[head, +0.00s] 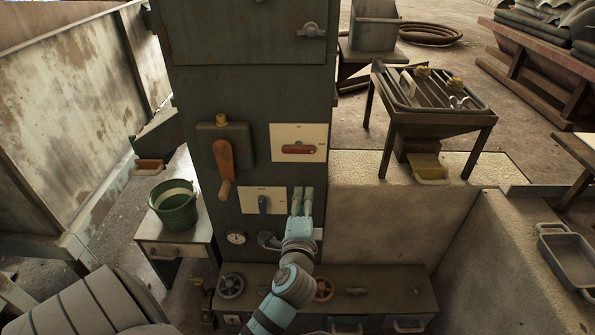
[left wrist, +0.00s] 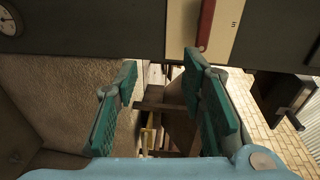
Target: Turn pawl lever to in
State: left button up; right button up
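The dark cabinet (head: 200,110) carries three levers. A red lever (head: 298,149) lies level on a cream plate (head: 312,135). A large orange handle (head: 224,158) hangs at the left. My left gripper (head: 301,201) is open and empty, below the red lever and right of the blue one. In the left wrist view the red lever (left wrist: 206,25) shows beyond the open fingers (left wrist: 160,100). My right gripper is not in view.
A round gauge (head: 236,238) sits low on the cabinet. A low bench (head: 400,290) with handwheels (head: 231,286) runs below. A green bucket (head: 175,207) stands on a side table at left. A tray table (head: 440,115) stands at right. A concrete wall (head: 380,220) is right of the cabinet.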

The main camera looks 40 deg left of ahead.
pick_arm(q)
jog(key=y, duration=0.2)
send_near(297, 152)
jog(key=shift+t, duration=0.3)
jog(key=b+x, duration=0.2)
jog(key=x, duration=0.7)
jog(key=shift+w+a+f, duration=0.15)
jog(key=shift+w+a, duration=0.1)
jog(key=shift+a, duration=0.05)
jog(key=shift+w+a+b, duration=0.2)
jog(key=shift+b, duration=0.1)
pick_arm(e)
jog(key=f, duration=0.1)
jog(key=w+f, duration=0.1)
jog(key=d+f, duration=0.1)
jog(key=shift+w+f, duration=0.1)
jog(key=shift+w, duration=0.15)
pick_arm(q)
grip_shut()
